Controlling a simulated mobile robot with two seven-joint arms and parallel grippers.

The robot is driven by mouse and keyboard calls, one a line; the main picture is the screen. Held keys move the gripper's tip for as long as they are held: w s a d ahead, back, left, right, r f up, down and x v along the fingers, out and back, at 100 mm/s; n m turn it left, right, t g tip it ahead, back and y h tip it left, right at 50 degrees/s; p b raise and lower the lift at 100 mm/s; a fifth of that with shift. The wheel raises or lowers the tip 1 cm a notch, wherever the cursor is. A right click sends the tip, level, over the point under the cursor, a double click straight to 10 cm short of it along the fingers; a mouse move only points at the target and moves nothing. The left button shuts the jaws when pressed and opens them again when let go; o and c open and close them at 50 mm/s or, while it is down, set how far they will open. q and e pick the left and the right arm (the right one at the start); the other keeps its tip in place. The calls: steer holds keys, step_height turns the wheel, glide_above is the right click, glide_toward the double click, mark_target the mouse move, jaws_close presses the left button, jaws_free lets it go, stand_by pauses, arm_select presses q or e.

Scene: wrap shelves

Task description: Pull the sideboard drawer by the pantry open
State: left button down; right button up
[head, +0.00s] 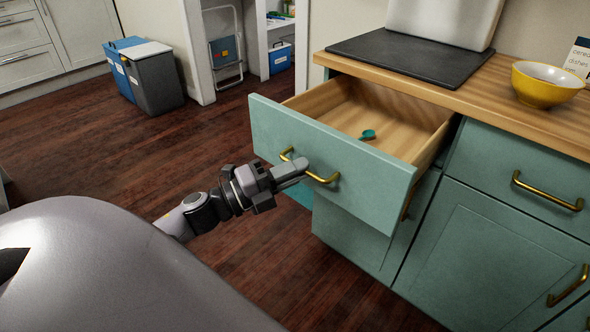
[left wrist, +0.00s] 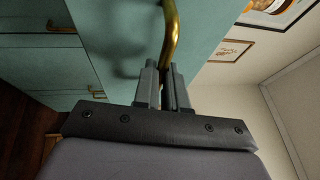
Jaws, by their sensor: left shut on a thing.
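The teal sideboard drawer (head: 330,150) stands pulled out from the sideboard, with its wooden inside showing. A small teal scoop-like item (head: 367,134) lies in it. The drawer's brass handle (head: 325,179) is on its front. My left gripper (head: 295,168) is shut on this handle. In the left wrist view the fingers (left wrist: 164,85) close around the brass handle (left wrist: 171,35), against the teal drawer front (left wrist: 120,40). My right gripper is in neither view.
The wooden worktop (head: 485,95) holds a dark board (head: 410,52) and a yellow bowl (head: 546,84). Closed teal fronts with brass handles (head: 547,192) are at the right. Bins (head: 150,78) stand at the back left by the pantry opening. The wood floor (head: 90,140) at left is clear.

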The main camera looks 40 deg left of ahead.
arm_select(q)
steer(key=c, duration=1.2)
jaws_free()
steer(key=v, duration=0.7)
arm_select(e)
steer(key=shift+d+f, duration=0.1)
arm_select(q)
steer(key=shift+a, duration=0.1)
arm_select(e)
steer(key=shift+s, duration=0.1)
